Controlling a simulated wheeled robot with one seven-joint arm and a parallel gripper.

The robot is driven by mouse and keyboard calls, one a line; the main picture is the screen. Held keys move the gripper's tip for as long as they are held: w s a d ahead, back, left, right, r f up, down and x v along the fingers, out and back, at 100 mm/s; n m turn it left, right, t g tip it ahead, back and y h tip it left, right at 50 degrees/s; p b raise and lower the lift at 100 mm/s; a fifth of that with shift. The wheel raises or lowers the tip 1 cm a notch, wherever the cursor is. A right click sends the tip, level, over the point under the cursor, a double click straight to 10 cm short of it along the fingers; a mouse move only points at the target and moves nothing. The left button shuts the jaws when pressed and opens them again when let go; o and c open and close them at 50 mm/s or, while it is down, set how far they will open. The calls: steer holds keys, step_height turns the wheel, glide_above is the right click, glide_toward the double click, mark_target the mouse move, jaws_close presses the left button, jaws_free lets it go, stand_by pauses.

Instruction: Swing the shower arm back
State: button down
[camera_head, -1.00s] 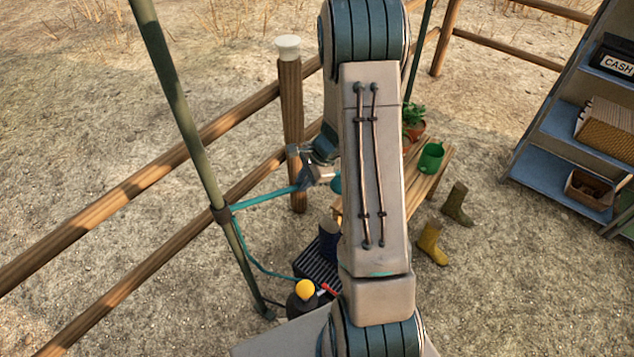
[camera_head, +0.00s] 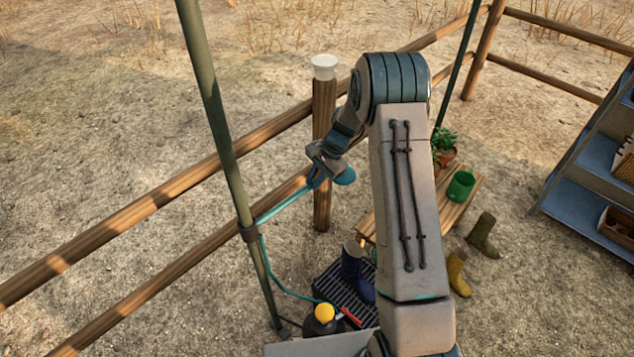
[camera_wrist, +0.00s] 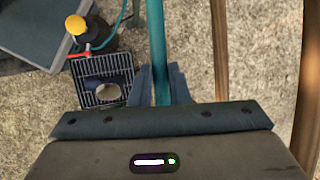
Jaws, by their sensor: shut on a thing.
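The shower arm (camera_head: 283,207) is a teal tube reaching from a clamp on the dark green pole (camera_head: 222,140) up and right to my gripper. My gripper (camera_head: 317,175) is shut on the tube near its outer end, in front of the fence post. The teal shower head (camera_head: 345,177) shows just right of my gripper. In the wrist view the shower arm (camera_wrist: 157,40) runs between the two fingers of my gripper (camera_wrist: 162,82). The exact finger contact is small and partly hidden in the head view.
A fence post (camera_head: 323,120) with a pale cap stands close behind my gripper. A wooden bench (camera_head: 455,205) stands right, partly behind my arm.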

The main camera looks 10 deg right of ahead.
steer(key=c, duration=1.4)
jaws_free()
steer(key=shift+o, duration=0.2)
steer(key=s+b+v, duration=0.1)
steer(key=b+v, duration=0.1)
steer(key=v, duration=1.1)
steer(key=shift+w+r, duration=0.4)
steer(key=shift+w, duration=0.05)
steer(key=shift+d, duration=0.1)
steer(key=s+a+r+n+t+h, duration=0.1)
steer(key=s+r+n, duration=0.2)
steer(key=s+r, duration=0.35)
steer(key=s+r+n+t+h, duration=0.15)
steer(key=s+r, duration=0.25)
steer(key=s, duration=0.5)
steer(key=s+n+t+h, duration=0.1)
steer(key=s+n, duration=0.5)
steer(key=s, duration=1.1)
steer(key=shift+d+f+h, duration=0.25)
steer(key=shift+d+h, duration=0.05)
steer(key=shift+h, duration=0.45)
